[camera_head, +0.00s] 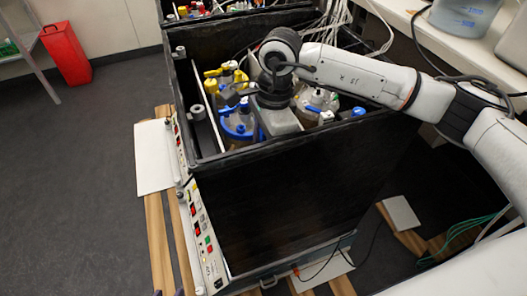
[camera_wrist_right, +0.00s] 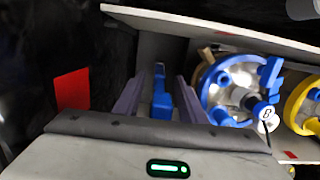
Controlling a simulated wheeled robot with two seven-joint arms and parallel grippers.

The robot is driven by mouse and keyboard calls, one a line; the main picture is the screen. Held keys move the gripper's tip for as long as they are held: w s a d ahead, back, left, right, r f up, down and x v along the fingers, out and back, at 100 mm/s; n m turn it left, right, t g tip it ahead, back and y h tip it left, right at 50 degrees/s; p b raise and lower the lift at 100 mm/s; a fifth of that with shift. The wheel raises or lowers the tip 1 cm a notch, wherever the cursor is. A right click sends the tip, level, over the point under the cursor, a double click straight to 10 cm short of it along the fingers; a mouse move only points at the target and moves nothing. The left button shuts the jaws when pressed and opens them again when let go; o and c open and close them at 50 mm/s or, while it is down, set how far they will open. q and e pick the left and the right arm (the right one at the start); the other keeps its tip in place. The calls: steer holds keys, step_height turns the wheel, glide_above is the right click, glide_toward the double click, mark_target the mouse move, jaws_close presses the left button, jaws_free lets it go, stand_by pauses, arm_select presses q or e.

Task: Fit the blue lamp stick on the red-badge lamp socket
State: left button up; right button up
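My right gripper (camera_wrist_right: 160,82) points down into the black shaker box. In the right wrist view its purple fingers stand apart, with a blue stick (camera_wrist_right: 161,100) between them and narrow gaps on both sides. In the head view the wrist hides these fingers. A red badge (camera_wrist_right: 72,88) is on the dark surface left of the fingers; a smaller red mark (camera_wrist_right: 290,155) shows at the lower right. I cannot make out a socket at either. Only the purple fingertips of my left gripper (camera_head: 168,293) show, apart, at the bottom edge of the head view.
The shaker box (camera_head: 190,110) holds bioreactors with blue and yellow rings, close around my right gripper. A blue-ringed vessel (camera_wrist_right: 235,88) with a "B" tag stands right of the fingers. A dark box (camera_head: 280,195) with a control panel (camera_head: 205,240) is in front.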

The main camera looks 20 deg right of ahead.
arm_select(q)
steer(key=shift+d+r+p, duration=0.1)
steer(key=shift+r+p, duration=0.5)
steer(key=shift+r, duration=0.25)
arm_select(e)
steer(key=r, duration=0.6)
steer(key=d+r, duration=0.1)
steer(key=r, duration=0.3)
steer(key=shift+d+r, duration=0.1)
